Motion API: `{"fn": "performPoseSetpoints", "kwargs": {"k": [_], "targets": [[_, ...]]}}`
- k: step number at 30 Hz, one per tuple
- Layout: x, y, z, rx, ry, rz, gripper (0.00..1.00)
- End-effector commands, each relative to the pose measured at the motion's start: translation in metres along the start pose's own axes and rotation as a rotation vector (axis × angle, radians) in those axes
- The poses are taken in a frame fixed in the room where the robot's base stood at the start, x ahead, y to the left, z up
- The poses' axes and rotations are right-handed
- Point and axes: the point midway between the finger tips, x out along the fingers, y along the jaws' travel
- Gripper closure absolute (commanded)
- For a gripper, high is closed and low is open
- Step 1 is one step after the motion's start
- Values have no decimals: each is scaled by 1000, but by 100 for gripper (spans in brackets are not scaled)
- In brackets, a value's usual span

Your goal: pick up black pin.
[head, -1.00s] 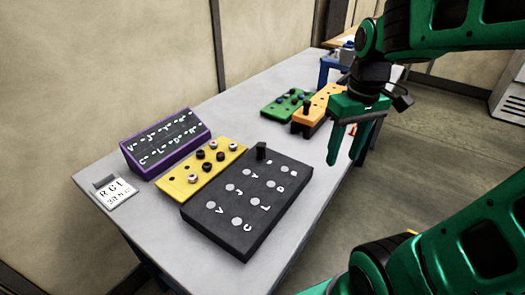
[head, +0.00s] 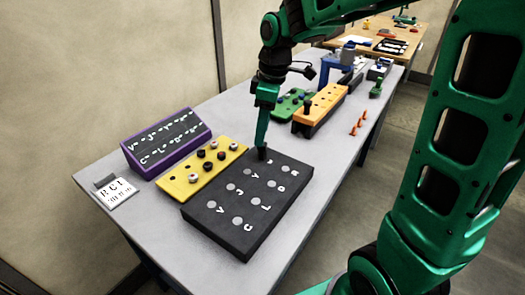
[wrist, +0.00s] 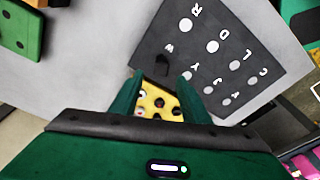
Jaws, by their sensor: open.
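The black pin (head: 263,154) stands upright at the far corner of the black lettered block (head: 225,222). My gripper (head: 261,143) is directly above it, pointing down, with its fingertips close to the pin's top. In the wrist view the pin (wrist: 162,63) shows dark against the block (wrist: 210,50), just beyond the two spread fingertips (wrist: 161,76) and roughly centred between them. The gripper is open and holds nothing. I cannot tell whether a finger touches the pin.
A yellow board (head: 186,186) with several black and pale pieces lies beside the block. A purple lettered stand (head: 165,142) is behind it. Green (head: 290,104) and orange (head: 318,110) blocks sit farther back. Orange pins (head: 358,126) stand near the right edge of the table.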

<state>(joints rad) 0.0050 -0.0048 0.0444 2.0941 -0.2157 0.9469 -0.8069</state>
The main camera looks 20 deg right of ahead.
Motion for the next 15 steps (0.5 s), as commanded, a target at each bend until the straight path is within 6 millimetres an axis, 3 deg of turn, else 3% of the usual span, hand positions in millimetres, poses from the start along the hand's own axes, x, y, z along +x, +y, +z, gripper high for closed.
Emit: {"fn": "performPoseSetpoints", "kwargs": {"k": [5, 15], "targets": [[11, 0, 2, 2, -1, 0, 58], [52, 2, 7, 2, -1, 1, 58]]}}
